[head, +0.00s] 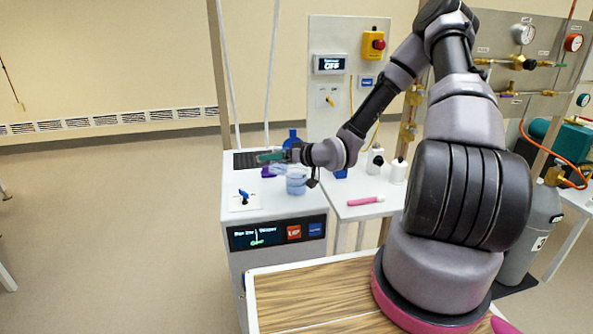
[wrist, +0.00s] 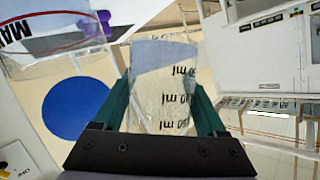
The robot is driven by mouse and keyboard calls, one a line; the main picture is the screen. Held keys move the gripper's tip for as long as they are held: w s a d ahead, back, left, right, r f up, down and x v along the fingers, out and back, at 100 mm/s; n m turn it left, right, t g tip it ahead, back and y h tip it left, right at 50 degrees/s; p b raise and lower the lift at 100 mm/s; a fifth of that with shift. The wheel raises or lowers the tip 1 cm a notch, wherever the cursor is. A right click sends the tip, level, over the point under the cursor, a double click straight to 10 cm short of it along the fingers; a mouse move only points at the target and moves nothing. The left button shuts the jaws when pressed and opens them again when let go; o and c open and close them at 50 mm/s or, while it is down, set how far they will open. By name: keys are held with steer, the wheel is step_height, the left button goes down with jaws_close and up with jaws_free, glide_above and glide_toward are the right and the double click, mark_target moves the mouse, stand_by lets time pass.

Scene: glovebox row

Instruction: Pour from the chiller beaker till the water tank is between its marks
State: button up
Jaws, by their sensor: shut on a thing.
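My gripper (wrist: 162,108) has its teal fingers closed on both sides of a clear beaker (wrist: 163,85) with black "ml" marks, the chiller beaker by its look. In the wrist view the beaker's print is turned over, and its contents are hard to make out. In the head view my gripper (head: 270,157) is low over the top of the white chiller, where the beaker is hard to separate. A clear vessel with bluish water (head: 297,183), apparently the water tank, stands just right of it. A clear wall with a partly cut "MA" mark (wrist: 30,38) shows at upper left; the water level against the marks is not readable.
The chiller cabinet (head: 285,283) has a lit display (head: 255,236) and a blue-handled valve (head: 244,196) on top. A blue disc (wrist: 76,108) shows beside the beaker. Floor at left is clear.

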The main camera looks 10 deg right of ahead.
mark_target(270, 167)
steer(key=f+n, duration=0.1)
steer(key=s+a+f+h, duration=0.1)
steer(key=shift+a+f+n, duration=0.25)
steer(key=shift+f+n, duration=0.05)
steer(key=shift+n, duration=0.1)
steer(key=shift+s+a+f+n+t+h+b, duration=0.15)
steer(key=shift+a+f+n+t+h+b, duration=0.25)
steer(key=shift+n, duration=0.3)
steer(key=shift+r, duration=0.15)
